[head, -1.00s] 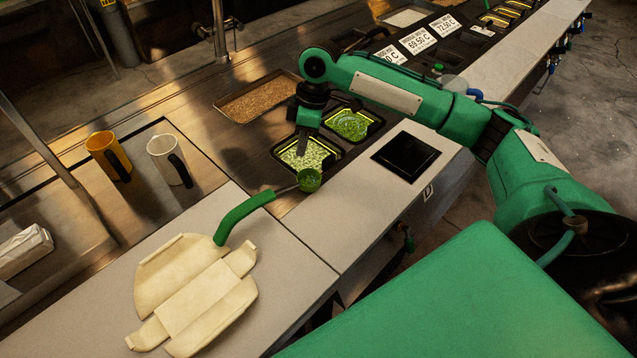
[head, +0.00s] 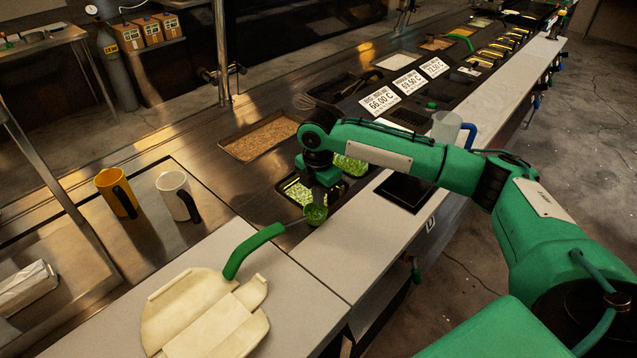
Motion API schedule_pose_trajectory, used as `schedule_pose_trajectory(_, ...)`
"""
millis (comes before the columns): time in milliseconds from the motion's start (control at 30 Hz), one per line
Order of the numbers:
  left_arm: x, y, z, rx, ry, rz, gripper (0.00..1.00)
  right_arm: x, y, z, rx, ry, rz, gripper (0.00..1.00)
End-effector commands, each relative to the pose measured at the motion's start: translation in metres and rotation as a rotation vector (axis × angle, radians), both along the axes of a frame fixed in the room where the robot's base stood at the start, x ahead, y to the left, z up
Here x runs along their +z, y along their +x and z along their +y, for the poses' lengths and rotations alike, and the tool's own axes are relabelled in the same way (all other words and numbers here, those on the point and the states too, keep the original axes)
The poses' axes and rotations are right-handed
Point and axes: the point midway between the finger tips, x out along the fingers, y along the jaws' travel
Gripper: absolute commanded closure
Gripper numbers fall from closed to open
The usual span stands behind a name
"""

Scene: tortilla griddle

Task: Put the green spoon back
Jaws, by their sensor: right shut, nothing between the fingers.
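The green spoon (head: 252,249) lies with its curved green handle over the pale counter, beside a folded cream tortilla piece (head: 205,315). Its thin metal shaft reaches to a round bowl (head: 316,215) that looks green, at the near edge of a tray of chopped green filling (head: 297,191). My right gripper (head: 329,201) points down over this tray, just above and beside the bowl. It is shut and holds nothing; its fingertips are partly hard to make out. I cannot tell whether it touches the bowl. My left gripper is not in view.
A second green tray (head: 350,166) sits behind my right wrist, and a brown-filled tray (head: 262,136) lies to the left. A yellow mug (head: 117,193) and a white mug (head: 175,195) stand at left. A clear pitcher (head: 446,127) stands beyond my forearm. The front counter strip is mostly clear.

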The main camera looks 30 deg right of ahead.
Motion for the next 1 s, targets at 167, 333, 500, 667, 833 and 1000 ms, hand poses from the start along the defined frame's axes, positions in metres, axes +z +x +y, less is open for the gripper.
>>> schedule_pose_trajectory(167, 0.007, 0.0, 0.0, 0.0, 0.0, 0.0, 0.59, -0.026, 0.0, 0.0, 0.0, 0.0, 0.001, 1.0)
schedule_pose_trajectory(333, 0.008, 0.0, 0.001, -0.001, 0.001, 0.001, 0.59, -0.038, -0.001, 0.0, 0.0, 0.001, 0.001, 1.0)
schedule_pose_trajectory(500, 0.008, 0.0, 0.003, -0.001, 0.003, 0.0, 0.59, -0.04, 0.0, 0.0, 0.0, 0.001, -0.001, 1.0)
schedule_pose_trajectory(667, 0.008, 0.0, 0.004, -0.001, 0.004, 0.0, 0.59, -0.04, 0.0, 0.0, 0.0, 0.0, -0.001, 1.0)
schedule_pose_trajectory(833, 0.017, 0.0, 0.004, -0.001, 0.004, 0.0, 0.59, -0.036, 0.004, -0.013, -0.005, 0.0, 0.0, 1.0)
schedule_pose_trajectory(1000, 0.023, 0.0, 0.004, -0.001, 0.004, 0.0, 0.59, -0.038, 0.009, -0.031, -0.003, 0.0, 0.001, 1.0)
